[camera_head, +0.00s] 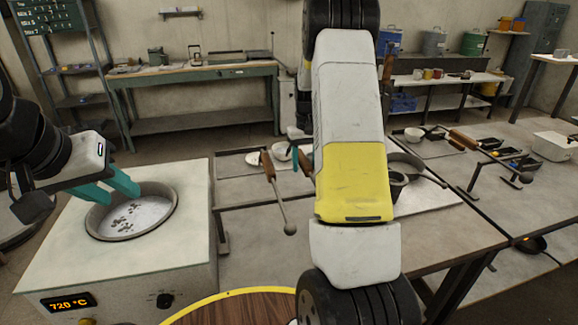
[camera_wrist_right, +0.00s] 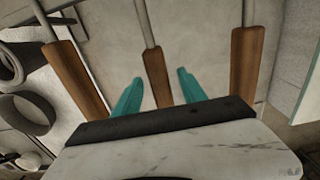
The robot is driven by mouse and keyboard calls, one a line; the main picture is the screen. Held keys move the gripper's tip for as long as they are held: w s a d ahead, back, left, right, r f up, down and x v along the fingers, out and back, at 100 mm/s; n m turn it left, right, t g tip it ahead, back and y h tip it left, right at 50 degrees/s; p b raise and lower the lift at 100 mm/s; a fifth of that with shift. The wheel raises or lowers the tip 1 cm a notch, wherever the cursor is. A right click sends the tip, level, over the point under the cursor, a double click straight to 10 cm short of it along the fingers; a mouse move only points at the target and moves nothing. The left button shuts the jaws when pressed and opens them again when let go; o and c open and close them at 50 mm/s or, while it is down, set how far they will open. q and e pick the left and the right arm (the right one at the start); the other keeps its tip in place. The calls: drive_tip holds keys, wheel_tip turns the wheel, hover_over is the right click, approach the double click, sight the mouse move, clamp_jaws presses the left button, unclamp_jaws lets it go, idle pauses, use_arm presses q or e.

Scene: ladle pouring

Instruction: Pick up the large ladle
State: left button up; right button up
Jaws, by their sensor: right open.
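Several wooden-handled tools lie on or hang from a rack, and I cannot tell which is the large ladle. In the head view one wooden handle (camera_head: 268,165) has a thin rod ending in a small ball. In the right wrist view there are a left handle (camera_wrist_right: 75,75), a middle handle (camera_wrist_right: 157,75) and a right handle (camera_wrist_right: 243,60). My right gripper (camera_wrist_right: 158,76) is open, with the middle handle showing between its teal fingers. My left gripper (camera_head: 116,192) is open over the pot's rim.
A round pot (camera_head: 155,212) with pale, dark-specked contents sits in a heater box showing 720 °C (camera_head: 68,303). A dark round vessel (camera_head: 397,183) stands right of my arm. More tools (camera_head: 490,155) lie on the right bench. A wooden round top (camera_head: 240,308) is in front.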

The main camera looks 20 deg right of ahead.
drive_tip(key=shift+f, duration=0.1)
drive_tip(key=shift+c, duration=0.4)
clamp_jaws()
idle(1.0)
